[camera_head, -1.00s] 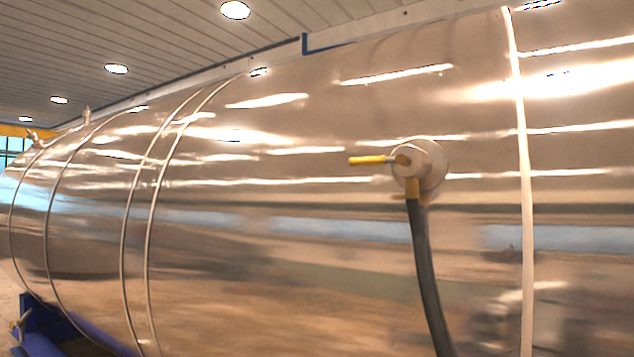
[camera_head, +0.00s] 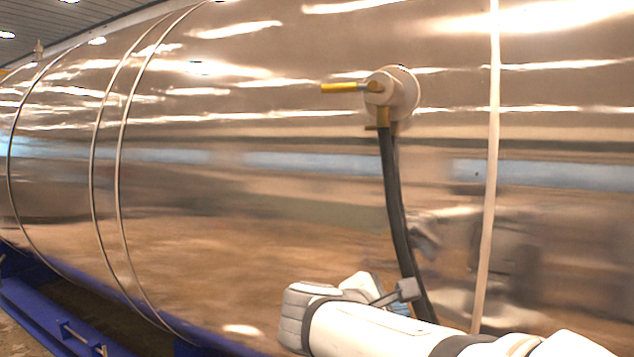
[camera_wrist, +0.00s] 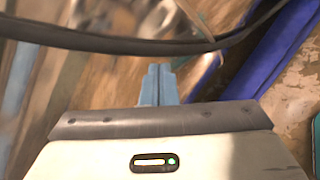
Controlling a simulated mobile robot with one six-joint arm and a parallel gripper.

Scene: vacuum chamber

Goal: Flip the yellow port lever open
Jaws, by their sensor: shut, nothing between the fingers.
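The yellow port lever (camera_head: 345,88) sticks out to the left from a round pale port (camera_head: 392,93) on the side of the shiny metal chamber. It lies about level. A dark hose (camera_head: 393,200) hangs down from a yellow fitting under the port. My gripper (camera_head: 408,290) is low in the head view, well below the lever and close to the hose. In the wrist view my gripper's fingers (camera_wrist: 158,72) are together and empty, with the hose (camera_wrist: 120,45) crossing beyond them. The lever does not show in the wrist view.
The curved, mirror-like chamber wall (camera_head: 260,200) fills most of the head view. A pale vertical band (camera_head: 489,170) runs right of the port. A blue support frame (camera_head: 50,325) is at the lower left. The space in front of the lever looks clear.

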